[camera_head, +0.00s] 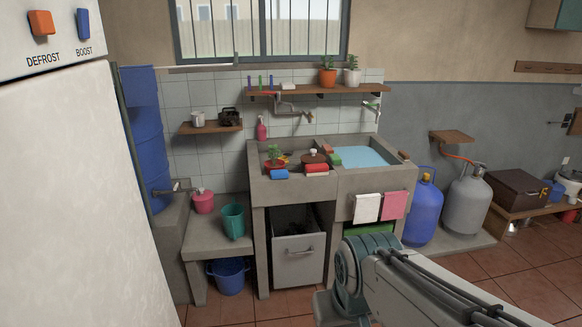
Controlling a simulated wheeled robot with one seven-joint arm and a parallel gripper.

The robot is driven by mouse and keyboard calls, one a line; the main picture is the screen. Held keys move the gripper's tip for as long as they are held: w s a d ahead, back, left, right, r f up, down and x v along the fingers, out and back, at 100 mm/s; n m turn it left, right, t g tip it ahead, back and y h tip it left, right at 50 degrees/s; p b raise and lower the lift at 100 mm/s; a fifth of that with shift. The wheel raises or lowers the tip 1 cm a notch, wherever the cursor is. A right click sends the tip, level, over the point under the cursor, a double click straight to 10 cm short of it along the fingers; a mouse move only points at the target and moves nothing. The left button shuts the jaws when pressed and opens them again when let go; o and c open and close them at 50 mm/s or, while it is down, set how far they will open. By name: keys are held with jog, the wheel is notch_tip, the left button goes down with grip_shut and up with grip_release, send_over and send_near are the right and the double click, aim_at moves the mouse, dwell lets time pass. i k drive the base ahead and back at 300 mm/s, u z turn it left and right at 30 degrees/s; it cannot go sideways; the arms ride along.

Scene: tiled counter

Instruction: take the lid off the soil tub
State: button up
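A small brown round tub (314,158) with a pale knob on top stands on the concrete sink counter (290,187), near its middle. It looks like the soil tub with its lid on, but it is too small to be sure. A red block-like item in front hides part of it. My arm enters from the lower right and bends down at the bottom centre, well in front of the counter and below its top. My gripper is out of the picture.
A potted plant (275,158), blue sponge (279,174) and red item (316,168) crowd the tub. The water-filled basin (362,157) is to its right. A drawer (298,262) below stands partly open. Gas cylinders (424,208) are right; a white fridge (70,190) is left.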

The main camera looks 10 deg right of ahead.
aim_at(312, 158)
jog(key=i, duration=2.15)
jog(key=z, duration=0.4)
jog(key=i, duration=0.65)
jog(key=z, duration=0.2)
